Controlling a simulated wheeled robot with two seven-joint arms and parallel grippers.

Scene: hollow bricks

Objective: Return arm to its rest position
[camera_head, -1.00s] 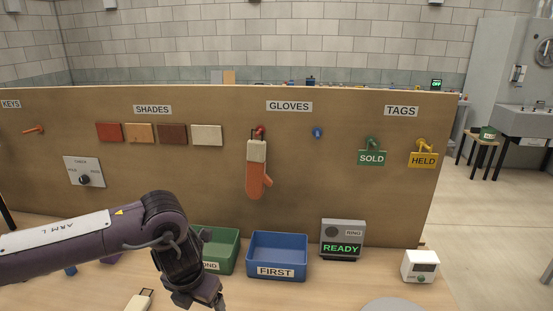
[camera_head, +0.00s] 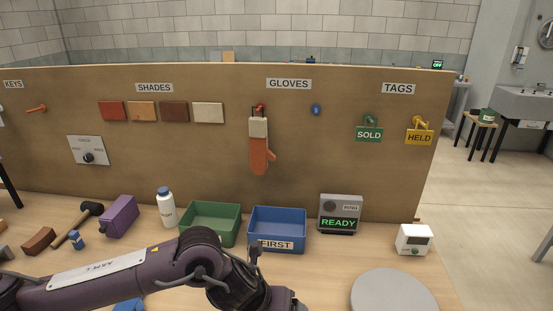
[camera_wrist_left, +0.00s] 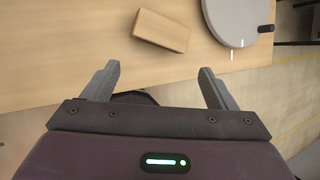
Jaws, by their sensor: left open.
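My left arm (camera_head: 100,275) comes in from the left along the bottom of the head view, in front of the bins. Its wrist runs down to the bottom edge, and the fingertips do not show there. In the left wrist view my left gripper (camera_wrist_left: 160,75) is open, its two grey fingers wide apart with nothing held between them. A tan block (camera_wrist_left: 161,30) lies on the table beyond the fingers, apart from them. My right gripper is not in view.
A green bin (camera_head: 210,222), a blue FIRST bin (camera_head: 277,229), a READY display box (camera_head: 340,213) and a white device (camera_head: 414,239) stand before the pegboard (camera_head: 220,160). A grey disc (camera_head: 393,292) lies front right. A bottle (camera_head: 166,208), purple box (camera_head: 119,216) and hammer (camera_head: 78,225) are left.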

